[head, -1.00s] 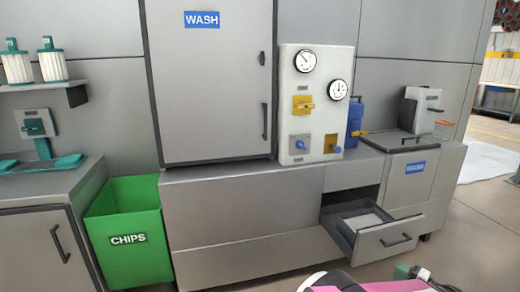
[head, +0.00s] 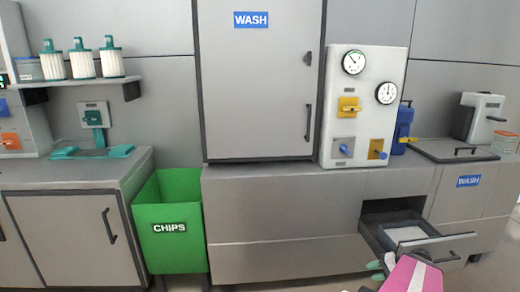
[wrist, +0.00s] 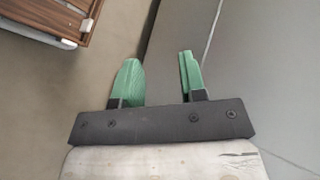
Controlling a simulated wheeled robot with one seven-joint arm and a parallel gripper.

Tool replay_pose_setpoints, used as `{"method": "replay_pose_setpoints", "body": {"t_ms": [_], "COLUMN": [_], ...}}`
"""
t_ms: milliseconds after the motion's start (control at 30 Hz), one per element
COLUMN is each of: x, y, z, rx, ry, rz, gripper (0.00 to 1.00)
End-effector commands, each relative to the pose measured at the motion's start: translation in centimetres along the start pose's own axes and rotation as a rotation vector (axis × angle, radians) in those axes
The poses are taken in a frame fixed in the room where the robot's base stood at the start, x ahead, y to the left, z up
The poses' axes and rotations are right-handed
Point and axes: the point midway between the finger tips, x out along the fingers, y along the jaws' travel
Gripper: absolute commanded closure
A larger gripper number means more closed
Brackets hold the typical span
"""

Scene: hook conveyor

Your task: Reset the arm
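My gripper (wrist: 157,68) shows in the wrist view with two green fingers set apart and nothing between them. It is open and empty, over plain grey floor and beside a grey panel. In the head view, part of my pink arm shows at the bottom right, with the green gripper tips (head: 376,267) at its left, in front of the open drawer (head: 450,243). Most of my arm is below the picture, and the fingers are too small there to tell apart.
The drawer sticks out of the grey wash bench (head: 290,220). A green CHIPS bin (head: 170,250) stands left of it. A grey WASH cabinet (head: 262,100) and a white gauge panel (head: 365,105) stand on the bench. A wooden slatted item (wrist: 55,15) lies at the wrist view's upper left.

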Motion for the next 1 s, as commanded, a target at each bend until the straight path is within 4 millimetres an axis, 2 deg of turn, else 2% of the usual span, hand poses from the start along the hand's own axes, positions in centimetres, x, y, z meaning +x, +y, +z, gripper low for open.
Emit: {"method": "replay_pose_setpoints", "body": {"t_ms": [100,400,1000], "x": [2.5,7.9,16.3], "y": [-1.9,-5.6,-13.5], "z": [0.7,2.5,7.0], "rx": [-0.032,-0.13,-0.434], "ry": [-0.047,-0.125,-0.144], "rz": [0.099,0.344,0.779], "gripper": [0.62,0.62,0.62]}}
